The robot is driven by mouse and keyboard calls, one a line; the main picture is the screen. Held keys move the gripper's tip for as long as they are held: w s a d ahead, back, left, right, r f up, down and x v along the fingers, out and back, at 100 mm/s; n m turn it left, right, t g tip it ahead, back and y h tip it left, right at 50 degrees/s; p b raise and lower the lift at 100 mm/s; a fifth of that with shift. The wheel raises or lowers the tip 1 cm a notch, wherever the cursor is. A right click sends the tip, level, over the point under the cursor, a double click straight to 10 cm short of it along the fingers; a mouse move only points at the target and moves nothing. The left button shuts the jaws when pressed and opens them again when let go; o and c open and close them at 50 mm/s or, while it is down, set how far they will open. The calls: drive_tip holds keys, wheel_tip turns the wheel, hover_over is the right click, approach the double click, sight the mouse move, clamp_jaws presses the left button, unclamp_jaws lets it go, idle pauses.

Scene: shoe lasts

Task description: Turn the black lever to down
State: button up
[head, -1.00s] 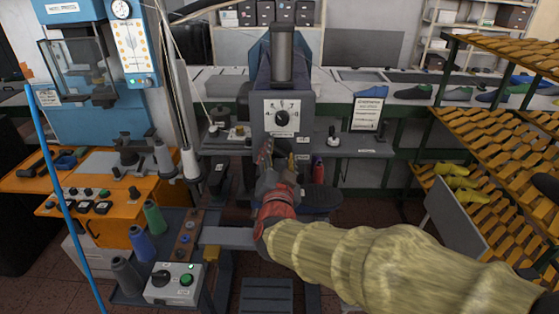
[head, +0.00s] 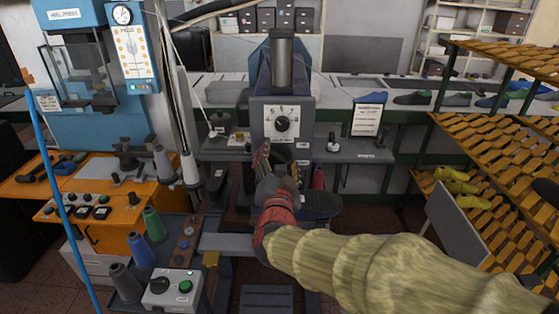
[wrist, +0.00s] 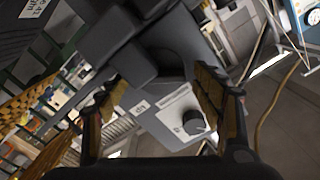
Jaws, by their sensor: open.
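The grey machine (head: 258,137) stands ahead, with a black dial knob (head: 282,124) on its pale front plate. The knob also shows in the wrist view (wrist: 192,122), beyond my fingers. A small upright black-topped control (head: 332,141) on a pale base stands on the ledge right of the machine; I cannot tell whether it is the black lever. My gripper (head: 276,157) is open and empty, below the dial and in front of the machine. In the wrist view my gripper (wrist: 160,84) has its two fingers wide apart, with a dark machine part beyond them.
An orange bench and a blue heel press (head: 88,60) stand at left. A control box (head: 172,289) and thread cones are at lower left. A rack of orange lasts (head: 490,150) fills the right. A bench with shoes (head: 410,99) runs behind.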

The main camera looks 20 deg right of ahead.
drive_tip(key=v, duration=1.2)
idle(0.4)
